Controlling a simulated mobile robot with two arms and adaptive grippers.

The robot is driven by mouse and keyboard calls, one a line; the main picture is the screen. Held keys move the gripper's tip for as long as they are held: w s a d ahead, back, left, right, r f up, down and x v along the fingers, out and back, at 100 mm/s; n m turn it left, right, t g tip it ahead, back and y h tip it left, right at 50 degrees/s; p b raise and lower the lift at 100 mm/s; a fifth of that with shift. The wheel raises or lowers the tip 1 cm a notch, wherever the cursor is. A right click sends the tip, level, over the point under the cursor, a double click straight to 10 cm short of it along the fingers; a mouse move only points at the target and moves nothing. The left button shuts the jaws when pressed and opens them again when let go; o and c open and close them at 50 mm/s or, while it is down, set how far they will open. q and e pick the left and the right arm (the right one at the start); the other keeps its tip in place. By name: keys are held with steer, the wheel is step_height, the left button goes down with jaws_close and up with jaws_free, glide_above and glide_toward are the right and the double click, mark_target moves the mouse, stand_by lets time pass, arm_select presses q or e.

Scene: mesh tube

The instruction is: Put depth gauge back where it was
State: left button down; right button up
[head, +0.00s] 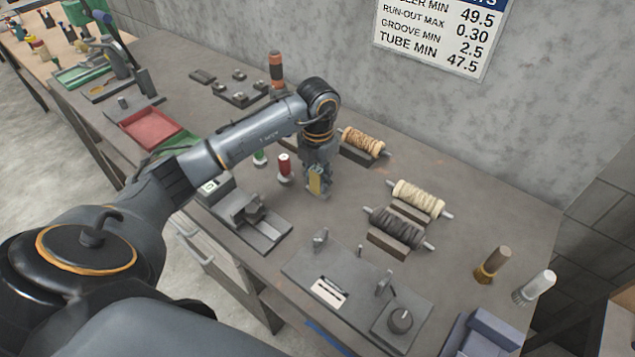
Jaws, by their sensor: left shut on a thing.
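My left gripper (319,188) points down over the middle of the bench, between the red-topped spool and the wound rollers. It is shut on a small yellow-tan piece (315,178), likely the depth gauge. The gripper and wrist hide part of it. Its lower end is close to the bench top, and I cannot tell whether it touches. My right gripper is not in view.
Wound rollers (417,197) lie on cradles to the right. A grey plate with a knob (400,320) lies in front.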

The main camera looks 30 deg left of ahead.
mark_target(318, 188)
arm_select(q)
steer(key=shift+w+a+f+p, duration=0.15)
steer(key=shift+w+f+p, duration=0.2)
steer(key=shift+f, duration=0.2)
step_height(318, 188, down, 2)
steer(key=shift+f+p, duration=0.1)
steer(key=shift+p, duration=0.6)
steer(key=shift+f, duration=0.25)
steer(key=shift+f+b, duration=0.25)
steer(key=shift+b, duration=0.05)
steer(key=c, duration=1)
jaws_free()
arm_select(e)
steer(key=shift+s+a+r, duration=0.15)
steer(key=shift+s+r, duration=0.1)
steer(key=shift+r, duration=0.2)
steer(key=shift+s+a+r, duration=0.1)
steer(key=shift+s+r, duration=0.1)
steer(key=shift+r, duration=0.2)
arm_select(q)
steer(key=shift+r, duration=0.1)
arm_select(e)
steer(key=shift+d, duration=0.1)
